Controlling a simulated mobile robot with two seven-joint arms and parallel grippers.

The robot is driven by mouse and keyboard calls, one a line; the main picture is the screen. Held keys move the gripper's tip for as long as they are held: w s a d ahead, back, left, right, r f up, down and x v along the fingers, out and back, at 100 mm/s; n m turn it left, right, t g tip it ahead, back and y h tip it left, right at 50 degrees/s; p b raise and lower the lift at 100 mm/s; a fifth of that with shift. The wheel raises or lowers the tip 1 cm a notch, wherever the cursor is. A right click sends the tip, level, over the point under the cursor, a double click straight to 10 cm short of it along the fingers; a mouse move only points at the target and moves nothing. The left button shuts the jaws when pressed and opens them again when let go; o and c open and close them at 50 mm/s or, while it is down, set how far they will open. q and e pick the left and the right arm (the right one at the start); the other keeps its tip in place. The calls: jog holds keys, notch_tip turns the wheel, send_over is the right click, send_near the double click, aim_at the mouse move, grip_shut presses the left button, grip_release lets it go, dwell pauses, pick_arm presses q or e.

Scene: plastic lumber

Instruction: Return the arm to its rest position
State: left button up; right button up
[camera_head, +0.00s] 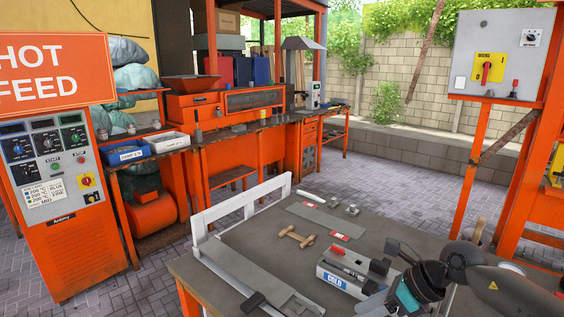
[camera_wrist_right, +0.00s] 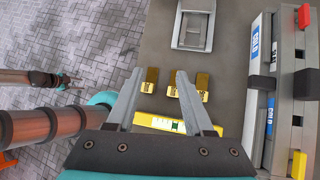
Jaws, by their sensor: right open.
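My right arm comes in from the right in the head view. Its dark and teal wrist is low over the near right of the grey worktable (camera_head: 262,232), beside the white block labelled COLD (camera_head: 336,281). In the right wrist view my right gripper (camera_wrist_right: 157,75) is open, with nothing between its grey fingers. Brass blocks (camera_wrist_right: 148,80) and a yellow labelled bar (camera_wrist_right: 160,124) lie on the table below it.
A wooden piece (camera_head: 296,237), flat strips and small metal blocks (camera_head: 352,210) lie on the table. A white rail (camera_head: 240,204) edges its far left side. The orange HOT FEED machine (camera_head: 58,165) stands left and a control box (camera_head: 497,57) right. Paving between is clear.

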jog(key=a+r+m+t+y, duration=0.8)
jog(key=a+r+m, duration=0.25)
jog(key=a, duration=0.25)
jog(key=d+f+m+t+h, duration=0.1)
jog(key=d+m+t+h, duration=0.9)
jog(key=m, duration=1)
jog(key=s+d+f+m+g+h, duration=0.4)
jog(key=s+f+m+g+h, duration=0.3)
jog(key=f, duration=0.3)
jog(key=s+f+m+g+y, duration=0.1)
jog(key=s+f+m+g, duration=0.3)
jog(key=s, duration=0.5)
jog(key=s+f+m+g+y, duration=0.1)
jog(key=s+f+m+g, duration=0.2)
jog(key=s+f+g, duration=0.55)
jog(key=s+f+b, duration=0.3)
jog(key=f, duration=2)
pick_arm(q)
jog(key=s+f+b, duration=0.2)
jog(key=s+f, duration=0.1)
jog(key=f, duration=0.2)
jog(key=shift+a+f+g, duration=0.15)
jog(key=shift+f+g, duration=0.15)
jog(key=shift+f, duration=0.05)
pick_arm(e)
jog(key=s+d+f, duration=0.2)
jog(key=s+f, duration=1.3)
jog(key=shift+s+f+n+h, duration=0.25)
jog(key=shift+f+n+h, duration=0.05)
jog(key=shift+n, duration=0.05)
